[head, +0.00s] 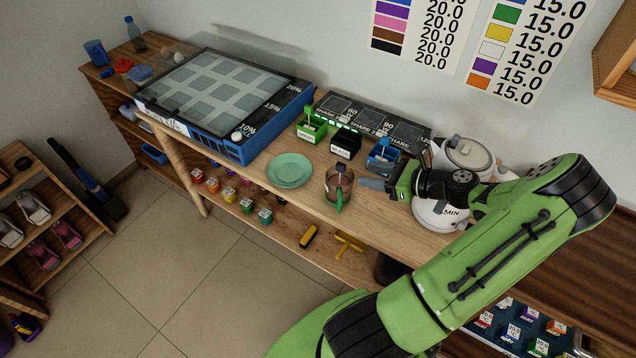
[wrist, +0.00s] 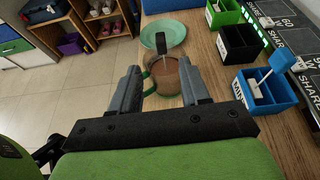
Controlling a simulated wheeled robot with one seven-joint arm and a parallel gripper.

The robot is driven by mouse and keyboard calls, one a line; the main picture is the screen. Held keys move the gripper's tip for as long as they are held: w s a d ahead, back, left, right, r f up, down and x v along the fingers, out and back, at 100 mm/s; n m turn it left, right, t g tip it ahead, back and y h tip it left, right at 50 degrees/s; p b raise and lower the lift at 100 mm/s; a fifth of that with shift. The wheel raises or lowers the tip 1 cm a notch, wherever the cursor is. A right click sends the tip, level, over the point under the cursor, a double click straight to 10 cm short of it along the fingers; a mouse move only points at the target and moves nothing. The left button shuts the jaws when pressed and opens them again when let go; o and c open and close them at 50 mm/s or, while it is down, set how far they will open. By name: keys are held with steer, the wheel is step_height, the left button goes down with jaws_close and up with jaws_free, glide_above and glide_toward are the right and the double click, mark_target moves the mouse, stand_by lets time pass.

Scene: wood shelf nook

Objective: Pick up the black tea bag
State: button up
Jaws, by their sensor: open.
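The black tea bag (wrist: 161,44) shows as a dark tag on a thin pale stem, which runs down into a clear mug (wrist: 149,88) of brown liquid. In the head view, its dark tag (head: 340,167) rises above the mug (head: 327,190), which has a green handle. The part below the liquid is hidden. My gripper (wrist: 159,76) is open, with its two grey fingers on either side of the mug in the wrist picture. In the head view, my gripper (head: 368,184) is just right of the mug; whether it touches is unclear.
A green plate (head: 290,170) lies left of the mug. Behind are a green box (head: 311,130), a black box (head: 346,150) and a blue box (head: 382,160). A white kettle (head: 435,214) stands right, close to my wrist. The wooden table's front edge is near the mug.

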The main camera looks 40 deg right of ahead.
mark_target(336, 167)
steer(key=b+x, duration=0.1)
steer(key=x, duration=0.5)
steer(key=b+x, duration=0.1)
steer(key=x, duration=0.4)
steer(key=shift+w+d+b, duration=0.1)
steer(key=shift+w+b, duration=0.3)
steer(key=shift+w, duration=0.05)
steer(key=shift+s, duration=0.1)
steer(key=shift+c, duration=0.4)
jaws_close()
